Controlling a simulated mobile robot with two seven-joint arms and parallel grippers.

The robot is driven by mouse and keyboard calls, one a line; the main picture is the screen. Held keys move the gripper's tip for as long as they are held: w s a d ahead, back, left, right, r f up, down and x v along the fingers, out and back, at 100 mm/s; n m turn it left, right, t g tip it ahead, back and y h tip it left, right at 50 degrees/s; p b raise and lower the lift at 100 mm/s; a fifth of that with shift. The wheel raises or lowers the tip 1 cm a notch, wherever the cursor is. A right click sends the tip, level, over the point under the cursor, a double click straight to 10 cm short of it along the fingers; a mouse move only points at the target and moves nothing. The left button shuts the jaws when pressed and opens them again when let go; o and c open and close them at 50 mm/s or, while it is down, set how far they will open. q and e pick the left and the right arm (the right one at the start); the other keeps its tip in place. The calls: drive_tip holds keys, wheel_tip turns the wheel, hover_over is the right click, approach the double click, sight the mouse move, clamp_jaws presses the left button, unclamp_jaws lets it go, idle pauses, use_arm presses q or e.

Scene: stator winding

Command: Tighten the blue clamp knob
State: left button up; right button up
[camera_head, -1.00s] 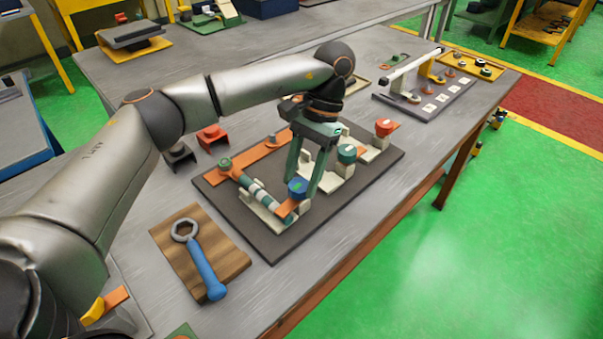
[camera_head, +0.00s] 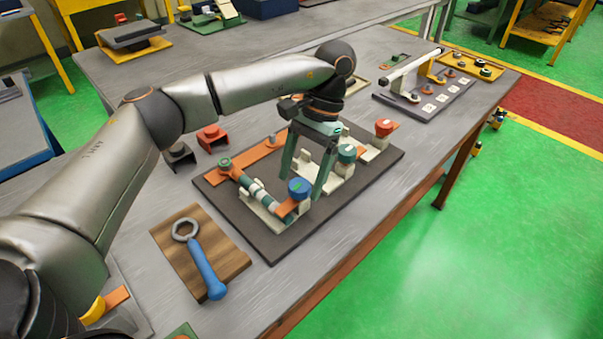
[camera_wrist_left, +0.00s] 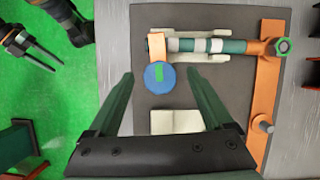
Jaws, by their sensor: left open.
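The blue clamp knob (camera_head: 299,188) is a short round cap with a green mark on top. It sits on an orange strap (camera_head: 284,208) at the near end of a striped green, white and grey bar (camera_head: 253,188). My left gripper (camera_head: 302,182) points down at the knob with its green fingers apart. In the left wrist view the knob (camera_wrist_left: 160,77) lies between the open fingertips (camera_wrist_left: 159,73), with gaps on both sides. The far finger is partly hidden in the head view. What looks like my right gripper (camera_wrist_left: 42,56) is over the green floor in the left wrist view.
A dark baseplate (camera_head: 275,245) carries the clamp, a teal knob (camera_head: 347,153) and a red knob (camera_head: 383,127). A blue-handled ring wrench (camera_head: 205,268) lies on a wooden board (camera_head: 168,242) to the left. Pale blocks (camera_wrist_left: 176,121) stand close to the knob.

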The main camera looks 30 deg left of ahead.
use_arm(q)
drive_tip(key=p+v, duration=0.3)
drive_tip(key=v, duration=0.9)
drive_tip(key=shift+w+r+p, duration=0.15)
drive_tip(key=shift+r+p, duration=0.1)
drive_tip(key=shift+p, duration=0.15)
drive_tip(key=shift+d+f, duration=0.1)
